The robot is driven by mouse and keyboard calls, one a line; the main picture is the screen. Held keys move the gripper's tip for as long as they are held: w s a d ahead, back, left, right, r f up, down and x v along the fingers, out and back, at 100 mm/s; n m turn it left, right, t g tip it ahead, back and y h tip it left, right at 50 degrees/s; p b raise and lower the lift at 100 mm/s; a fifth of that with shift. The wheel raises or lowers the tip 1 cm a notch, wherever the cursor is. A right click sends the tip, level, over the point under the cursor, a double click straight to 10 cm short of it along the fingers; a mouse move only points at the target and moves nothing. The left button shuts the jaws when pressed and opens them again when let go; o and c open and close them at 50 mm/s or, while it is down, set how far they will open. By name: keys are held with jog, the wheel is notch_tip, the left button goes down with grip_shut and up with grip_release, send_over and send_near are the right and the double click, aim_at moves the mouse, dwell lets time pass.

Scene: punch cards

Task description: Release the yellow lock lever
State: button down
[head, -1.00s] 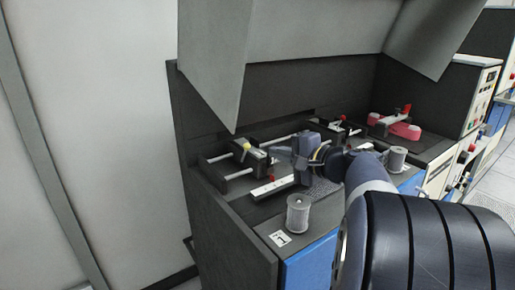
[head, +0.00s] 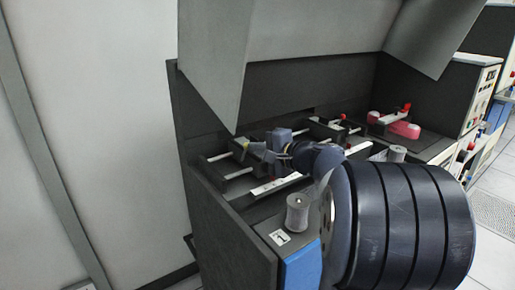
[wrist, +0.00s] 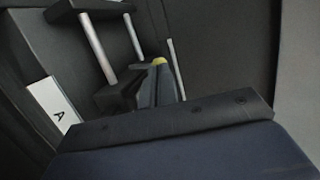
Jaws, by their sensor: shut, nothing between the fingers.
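The yellow lock lever (head: 243,142) is at the left rail assembly inside the machine, mostly hidden by my gripper in the head view. In the wrist view only a small yellow tip (wrist: 159,61) shows, right at the far end of my fingers. My gripper (wrist: 157,72) is shut and empty. In the head view my gripper (head: 270,142) is over the left assembly, just right of the lever. I cannot tell whether the fingers touch the lever.
Two metal rails (wrist: 97,50) and dark blocks stand close to the fingers. A white strip marked A (wrist: 53,102) is beside them. A grey spool (head: 298,213) stands at the front. A red part (head: 405,129) is at the right. A grey hood (head: 300,45) hangs above.

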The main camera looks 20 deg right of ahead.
jog(key=shift+r, duration=0.2)
jog(key=w+g+p, duration=0.1)
jog(key=p, duration=0.3)
jog(key=w+r+g+p, duration=0.1)
jog(key=g+p, duration=0.1)
jog(key=p, duration=0.2)
jog(key=w+r+g+h+p, duration=0.1)
jog(key=p, duration=0.4)
jog(key=shift+w+a+r+m, duration=0.15)
jog(key=shift+a+r+m, duration=0.1)
jog(key=shift+a+m, duration=0.1)
jog(key=shift+w+a+f+p, duration=0.15)
jog(key=shift+w+p, duration=0.25)
jog(key=shift+w, duration=0.4)
jog(key=shift+r+p, duration=0.55)
jog(key=shift+r, duration=0.35)
